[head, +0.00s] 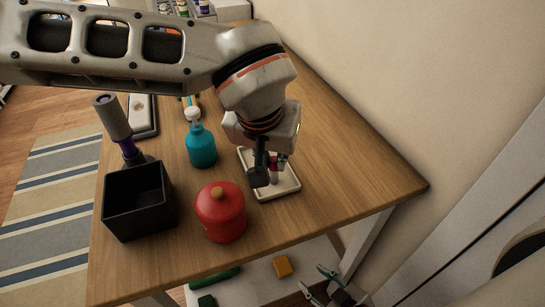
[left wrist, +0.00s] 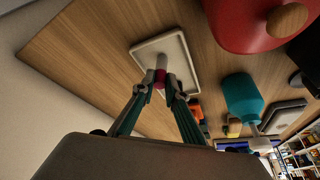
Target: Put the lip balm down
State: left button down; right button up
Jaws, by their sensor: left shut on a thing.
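The lip balm (left wrist: 161,76) is a small tube with a magenta band and a pale end, between my left fingertips in the left wrist view. My left gripper (head: 270,172) is shut on it, pointing down over a shallow cream tray (head: 287,193). In the left wrist view the tray (left wrist: 182,48) lies just beyond the tube's pale end. I cannot tell whether tube and tray touch. In the head view the fingers partly hide the tube. My right gripper (head: 312,279) is open and empty, low beyond the table's front edge.
A red lidded jar (head: 221,215), a teal bottle (head: 202,148) and a black open box (head: 139,205) stand left of the tray. A grey-and-purple thing (head: 113,118) stands behind the box. The tabletop (head: 340,180) right of the tray is clear, beside the wall.

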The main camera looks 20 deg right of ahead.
pick_arm(q)
jog(key=shift+f, duration=0.15)
jog(key=c, duration=2)
grip_release()
jog(key=shift+r, duration=0.35)
jog(key=p+v, duration=0.2)
jog(key=v, duration=0.9)
jog(key=shift+s+a+r, duration=0.1)
jog(key=shift+r, duration=0.25)
